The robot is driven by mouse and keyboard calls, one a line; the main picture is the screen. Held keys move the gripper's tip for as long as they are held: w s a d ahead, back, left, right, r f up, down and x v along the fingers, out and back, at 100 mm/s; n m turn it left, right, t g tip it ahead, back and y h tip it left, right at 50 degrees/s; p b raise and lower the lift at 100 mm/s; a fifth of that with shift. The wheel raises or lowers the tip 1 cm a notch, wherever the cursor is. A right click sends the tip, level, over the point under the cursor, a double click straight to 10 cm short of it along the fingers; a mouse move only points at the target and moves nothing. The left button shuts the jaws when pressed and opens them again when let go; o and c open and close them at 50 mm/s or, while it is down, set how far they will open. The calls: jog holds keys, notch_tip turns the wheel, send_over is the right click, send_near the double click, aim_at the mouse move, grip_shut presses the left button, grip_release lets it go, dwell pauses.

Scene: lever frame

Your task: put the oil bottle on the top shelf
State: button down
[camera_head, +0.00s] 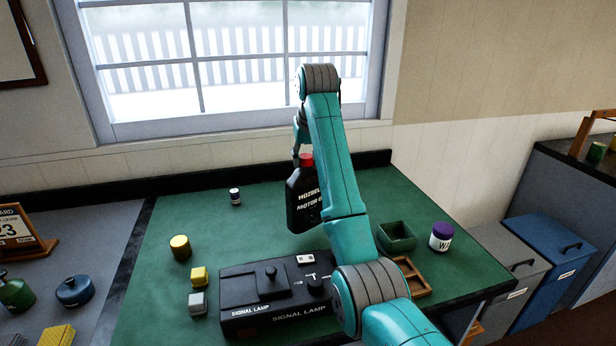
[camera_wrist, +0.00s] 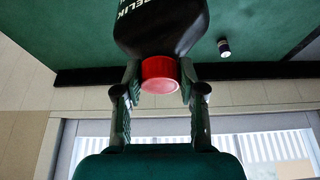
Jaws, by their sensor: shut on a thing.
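The oil bottle (camera_head: 302,202) is black with white lettering and a red cap, upright over the green table behind the signal lamp box. My gripper holds it from above, mostly hidden behind my teal arm in the head view. In the wrist view my gripper (camera_wrist: 160,90) is shut on the red cap (camera_wrist: 159,74), with the black bottle body (camera_wrist: 160,22) beyond it. I cannot tell whether the bottle's base touches the table. The top shelf cannot be made out in either view.
A signal lamp box (camera_head: 270,295) stands in front of the bottle. Yellow and grey blocks, a yellow can (camera_head: 180,247) and a small dark jar (camera_head: 235,197) are left. A green bin (camera_head: 397,238), wooden tray (camera_head: 414,280) and purple-lidded jar (camera_head: 441,237) are right. A window is behind.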

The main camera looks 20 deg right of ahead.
aim_at(306, 193)
jog(key=shift+f, duration=2.25)
jog(key=c, duration=0.7)
grip_release()
